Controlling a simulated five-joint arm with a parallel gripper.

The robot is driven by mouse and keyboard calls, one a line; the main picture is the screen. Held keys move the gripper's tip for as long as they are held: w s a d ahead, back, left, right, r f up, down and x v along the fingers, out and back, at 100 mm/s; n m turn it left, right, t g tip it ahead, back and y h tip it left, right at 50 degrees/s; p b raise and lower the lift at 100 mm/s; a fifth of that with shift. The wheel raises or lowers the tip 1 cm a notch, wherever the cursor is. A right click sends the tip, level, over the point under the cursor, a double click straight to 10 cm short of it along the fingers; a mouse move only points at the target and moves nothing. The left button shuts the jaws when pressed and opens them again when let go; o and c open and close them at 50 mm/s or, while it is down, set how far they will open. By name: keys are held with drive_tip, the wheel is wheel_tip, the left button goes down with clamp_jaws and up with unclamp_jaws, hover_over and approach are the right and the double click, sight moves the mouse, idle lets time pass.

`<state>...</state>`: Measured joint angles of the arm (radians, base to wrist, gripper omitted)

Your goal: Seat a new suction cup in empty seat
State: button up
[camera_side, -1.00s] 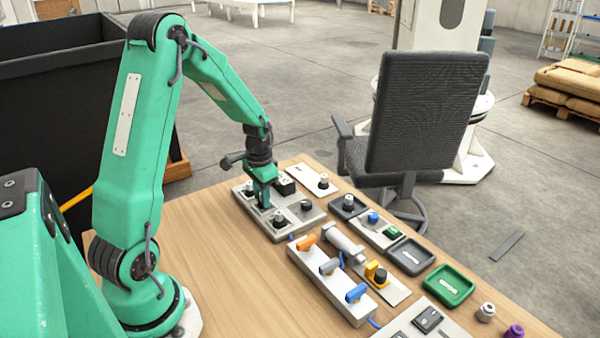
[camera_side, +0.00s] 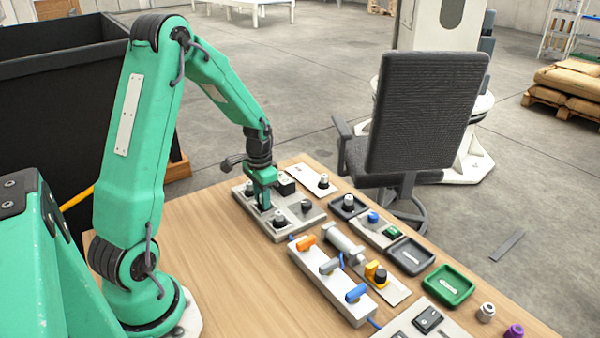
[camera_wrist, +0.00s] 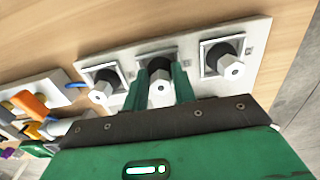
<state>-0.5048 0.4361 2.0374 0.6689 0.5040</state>
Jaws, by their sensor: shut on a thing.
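The grey seat plate (camera_side: 288,228) lies at the back left of the wooden table. In the wrist view the plate (camera_wrist: 205,108) shows a row of three square seats. A black suction cup with a pale hex fitting (camera_wrist: 103,90) stands in the left seat, and another cup (camera_wrist: 228,66) in the right seat. My gripper (camera_wrist: 160,92) is shut on the middle suction cup (camera_wrist: 158,68), at the middle seat. Its lower edge is partly hidden, so I cannot tell if it is fully down. In the side view my gripper (camera_side: 263,200) stands upright over the plate.
Right of the plate stand a white block with coloured levers (camera_side: 330,285), a grey tray (camera_side: 411,257) and a green tray (camera_side: 450,286). A white card with a fitting (camera_side: 315,180) lies behind. The table's front left is bare. An office chair (camera_side: 425,120) stands beyond the table.

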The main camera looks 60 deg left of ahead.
drive_tip(key=shift+f, duration=0.2)
drive_tip(key=shift+c, duration=0.2)
drive_tip(key=o, duration=0.7)
drive_tip(key=shift+r, duration=0.15)
wheel_tip(320, 180, up, 11)
drive_tip(key=shift+f, duration=0.1)
idle(1.0)
idle(0.4)
